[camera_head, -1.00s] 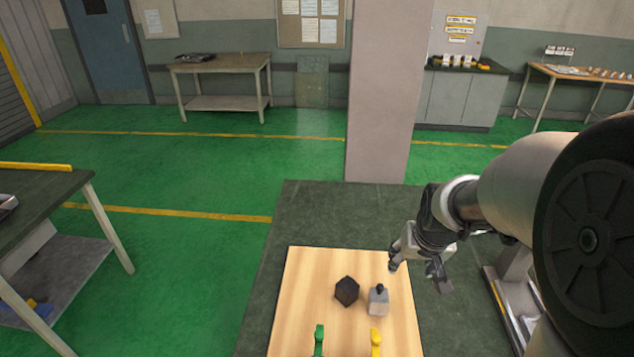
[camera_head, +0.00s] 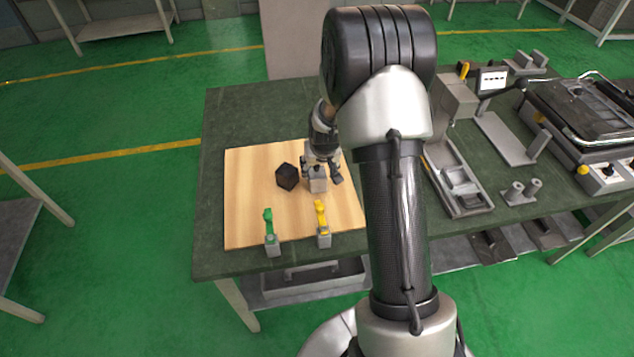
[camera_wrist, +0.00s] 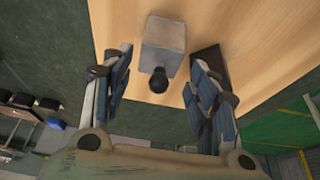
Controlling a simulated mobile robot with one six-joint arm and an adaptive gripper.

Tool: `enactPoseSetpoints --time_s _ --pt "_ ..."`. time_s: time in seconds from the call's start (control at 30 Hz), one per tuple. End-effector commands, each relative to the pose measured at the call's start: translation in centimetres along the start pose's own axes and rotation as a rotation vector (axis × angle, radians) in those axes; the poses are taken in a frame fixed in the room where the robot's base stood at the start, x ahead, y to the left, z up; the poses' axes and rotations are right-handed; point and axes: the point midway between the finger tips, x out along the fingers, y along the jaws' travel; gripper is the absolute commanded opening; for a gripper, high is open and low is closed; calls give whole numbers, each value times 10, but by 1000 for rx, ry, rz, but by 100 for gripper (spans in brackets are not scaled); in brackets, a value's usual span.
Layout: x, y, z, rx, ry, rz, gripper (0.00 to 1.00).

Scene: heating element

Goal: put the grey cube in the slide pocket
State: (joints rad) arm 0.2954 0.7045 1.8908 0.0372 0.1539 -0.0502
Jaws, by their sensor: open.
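The grey cube (camera_head: 317,184) with a black knob on top stands on the wooden board (camera_head: 243,205). In the wrist view the cube (camera_wrist: 163,38) and its knob (camera_wrist: 158,80) show between the fingers. My gripper (camera_head: 321,171) is open at the cube, with one finger (camera_wrist: 118,80) to each side; I cannot tell whether they touch it. A long grey fixture with recesses (camera_head: 459,181) lies on the bench right of my arm. It may hold the slide pocket, but my arm hides its left part.
A black block (camera_head: 287,177) stands close left of the cube. A green-topped piece (camera_head: 269,228) and a yellow-topped piece (camera_head: 321,220) stand near the board's front edge. A black press-like device (camera_head: 590,110) is on the far right. The board's left side is clear.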

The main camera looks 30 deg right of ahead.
Motion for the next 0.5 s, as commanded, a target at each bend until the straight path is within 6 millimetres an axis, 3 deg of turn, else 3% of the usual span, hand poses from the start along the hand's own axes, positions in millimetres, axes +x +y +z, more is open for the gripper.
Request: enactPoseSetpoints --time_s 0.27,0.5 --pt "17 0 0 0 0 0 54" --pt "53 0 2 0 -2 0 54"
